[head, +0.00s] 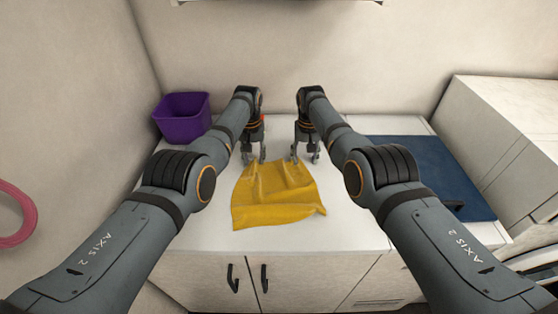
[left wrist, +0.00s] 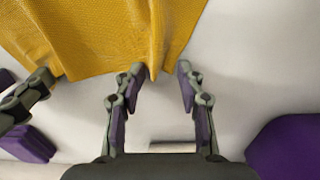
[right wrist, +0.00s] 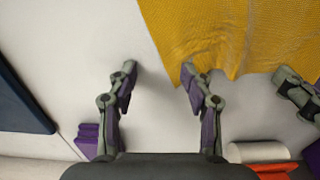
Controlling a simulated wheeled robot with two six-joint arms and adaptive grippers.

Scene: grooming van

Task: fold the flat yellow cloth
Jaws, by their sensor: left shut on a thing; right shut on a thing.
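The yellow cloth (head: 277,200) lies on the white counter, its near part spread flat and its far edge rumpled and drawn up into folds. My left gripper (head: 256,160) is at its far left corner, shut on the cloth. In the left wrist view the folded cloth edge (left wrist: 110,40) reaches in at the left fingertips (left wrist: 158,75). In the right wrist view the cloth (right wrist: 235,35) meets one fingertip of the right gripper (right wrist: 158,75); the exact contact is hard to see.
A purple bin (head: 183,118) stands at the back left. A dark blue mat (head: 430,175) lies on the right. A white roll (right wrist: 258,152) and an orange-red object (right wrist: 272,168) lie behind the grippers. A pink ring (head: 14,215) is at the far left. The counter in front of the cloth is clear.

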